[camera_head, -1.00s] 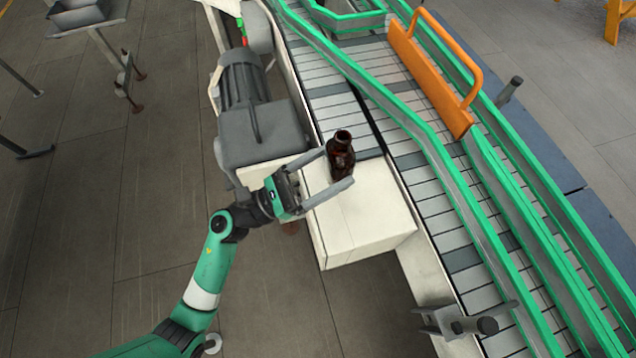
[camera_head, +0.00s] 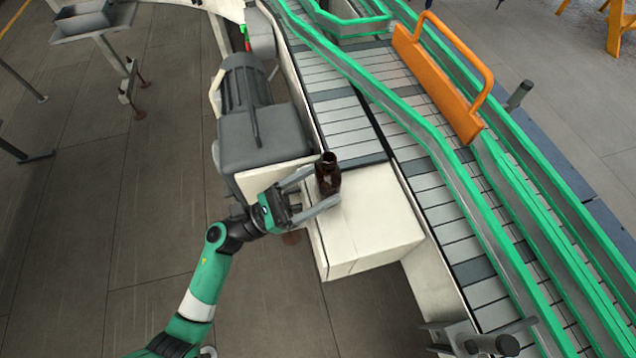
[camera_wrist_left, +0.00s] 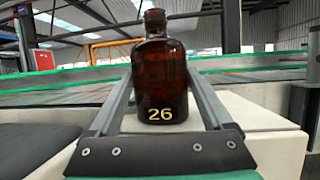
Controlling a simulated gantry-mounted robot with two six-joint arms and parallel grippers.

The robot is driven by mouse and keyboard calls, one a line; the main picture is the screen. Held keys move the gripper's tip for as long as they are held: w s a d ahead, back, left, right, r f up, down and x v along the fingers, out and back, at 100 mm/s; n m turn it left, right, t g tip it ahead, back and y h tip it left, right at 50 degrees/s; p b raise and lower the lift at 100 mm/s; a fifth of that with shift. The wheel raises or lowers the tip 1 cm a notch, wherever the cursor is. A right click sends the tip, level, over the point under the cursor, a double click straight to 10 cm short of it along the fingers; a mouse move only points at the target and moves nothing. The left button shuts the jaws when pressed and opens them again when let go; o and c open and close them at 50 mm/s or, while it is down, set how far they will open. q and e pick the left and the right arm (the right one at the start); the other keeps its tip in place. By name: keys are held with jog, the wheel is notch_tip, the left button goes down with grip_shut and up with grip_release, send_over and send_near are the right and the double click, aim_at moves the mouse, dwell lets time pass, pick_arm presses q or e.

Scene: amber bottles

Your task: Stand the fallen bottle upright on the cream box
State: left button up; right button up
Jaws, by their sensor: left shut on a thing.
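The amber bottle (camera_head: 328,176) is upright, with its open neck up, between the fingers of my left gripper (camera_head: 326,187). The gripper is shut on it, one finger on each side. In the left wrist view the bottle (camera_wrist_left: 160,75) stands nearly straight between the fingers, with the number 26 low on its front. The cream box (camera_head: 372,232) is under and behind the bottle, beside the conveyor. I cannot tell whether the bottle's base touches the box top. My right gripper is not in view.
A grey motor housing (camera_head: 262,138) stands just beyond my left gripper. The conveyor (camera_head: 345,118) with green rails runs along the far side of the box, with an orange guard (camera_head: 436,85) above it. The near part of the box top is clear.

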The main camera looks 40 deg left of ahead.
pick_arm(q)
jog(key=o, duration=1.3)
jog(key=shift+c, duration=0.2)
jog(key=shift+r+p, duration=0.4)
jog(key=shift+p, duration=0.15)
jog(key=b+v, duration=0.1)
jog(key=v, duration=1.1)
jog(key=shift+f, duration=0.25)
